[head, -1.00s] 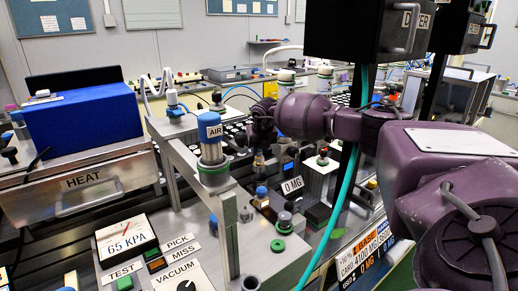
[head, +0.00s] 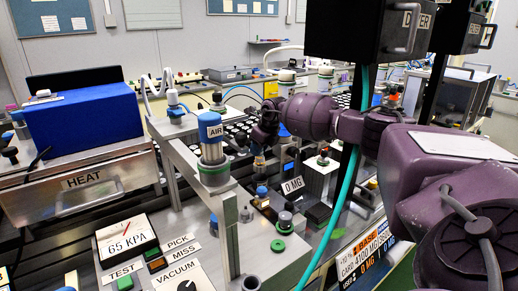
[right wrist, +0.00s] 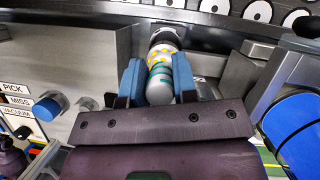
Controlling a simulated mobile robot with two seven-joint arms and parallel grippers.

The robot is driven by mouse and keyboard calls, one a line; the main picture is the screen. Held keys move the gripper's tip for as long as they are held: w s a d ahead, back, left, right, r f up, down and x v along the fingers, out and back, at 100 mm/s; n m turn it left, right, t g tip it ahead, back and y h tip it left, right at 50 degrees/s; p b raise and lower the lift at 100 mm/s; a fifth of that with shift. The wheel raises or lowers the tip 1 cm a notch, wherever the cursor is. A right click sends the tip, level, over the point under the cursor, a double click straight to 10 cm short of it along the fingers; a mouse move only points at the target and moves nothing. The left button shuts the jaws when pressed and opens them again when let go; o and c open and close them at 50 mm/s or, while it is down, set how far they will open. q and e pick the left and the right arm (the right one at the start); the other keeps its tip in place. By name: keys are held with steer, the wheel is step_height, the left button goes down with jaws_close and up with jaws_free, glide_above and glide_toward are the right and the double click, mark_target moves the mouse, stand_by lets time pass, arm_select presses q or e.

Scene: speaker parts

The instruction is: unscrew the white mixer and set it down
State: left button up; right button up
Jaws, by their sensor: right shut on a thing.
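In the right wrist view, a white cylindrical part with teal bands and a yellow-spotted ring (right wrist: 159,82), seemingly the white mixer, sits between the two blue fingers of my right gripper (right wrist: 158,78). The gripper is shut on it. Its far end points at a dark round opening (right wrist: 163,38); whether it is still seated there I cannot tell. In the head view, my right gripper (head: 259,147) is above the bench, right of the AIR cylinder (head: 211,135), and largely hides the part. My left gripper is not in view.
A grey metal frame (head: 228,235) stands left of the gripper. A teal hose (head: 345,200) hangs in front of my right arm. A HEAT box (head: 85,180) is at the left.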

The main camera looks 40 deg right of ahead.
steer(key=n+y, duration=0.1)
steer(key=n, duration=0.2)
steer(key=shift+n+g, duration=0.3)
steer(key=shift+n, duration=0.1)
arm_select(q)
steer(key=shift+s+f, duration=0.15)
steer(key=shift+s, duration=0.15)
arm_select(e)
steer(key=shift+a+n+y, duration=0.1)
steer(key=shift+n+y, duration=0.3)
steer(key=shift+n, duration=0.3)
steer(key=o, duration=0.5)
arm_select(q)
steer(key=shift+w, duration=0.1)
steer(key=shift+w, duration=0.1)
arm_select(e)
steer(key=shift+m, duration=0.3)
